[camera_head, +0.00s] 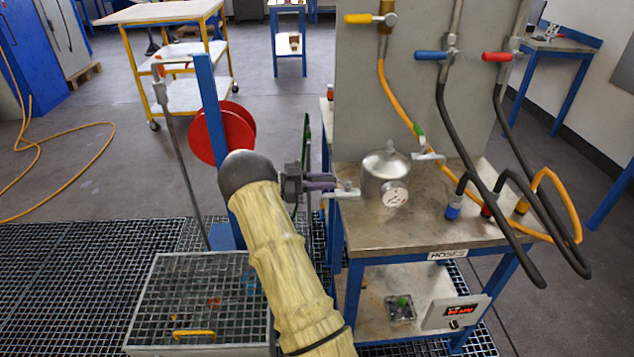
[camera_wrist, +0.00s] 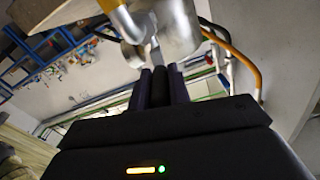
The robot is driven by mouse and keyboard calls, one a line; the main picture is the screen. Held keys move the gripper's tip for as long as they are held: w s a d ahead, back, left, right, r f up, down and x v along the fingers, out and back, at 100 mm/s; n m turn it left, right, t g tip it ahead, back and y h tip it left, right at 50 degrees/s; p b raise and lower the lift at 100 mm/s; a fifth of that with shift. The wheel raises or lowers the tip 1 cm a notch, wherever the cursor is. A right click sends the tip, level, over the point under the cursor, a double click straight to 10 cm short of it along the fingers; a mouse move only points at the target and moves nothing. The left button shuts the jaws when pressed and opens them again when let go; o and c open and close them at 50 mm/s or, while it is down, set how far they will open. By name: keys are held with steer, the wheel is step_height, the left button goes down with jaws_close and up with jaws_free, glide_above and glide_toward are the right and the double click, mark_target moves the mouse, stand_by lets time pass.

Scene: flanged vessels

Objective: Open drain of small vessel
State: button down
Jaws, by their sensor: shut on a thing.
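My gripper (camera_head: 334,184) reaches in from the left at the drain. In the wrist view, the dark fingers (camera_wrist: 161,72) are closed on a thin metal piece, which looks like the drain handle. The fingers hide most of it, so its exact angle is unclear.
The worktable (camera_head: 430,232) has hoses in blue, red and yellow fittings at its right. A grey panel (camera_head: 365,90) with coloured valve handles rises behind. A grating-topped box (camera_head: 200,300) and a red reel (camera_head: 222,132) stand left. Bare tabletop lies in front of the vessel.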

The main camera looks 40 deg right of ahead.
steer(key=shift+r, duration=0.1)
stand_by(0.3)
steer(key=c, duration=1.3)
jaws_free()
steer(key=v, duration=1.7)
steer(key=shift+w+a+b, duration=0.15)
steer(key=shift+w+b, duration=0.1)
steer(key=shift+b, duration=0.1)
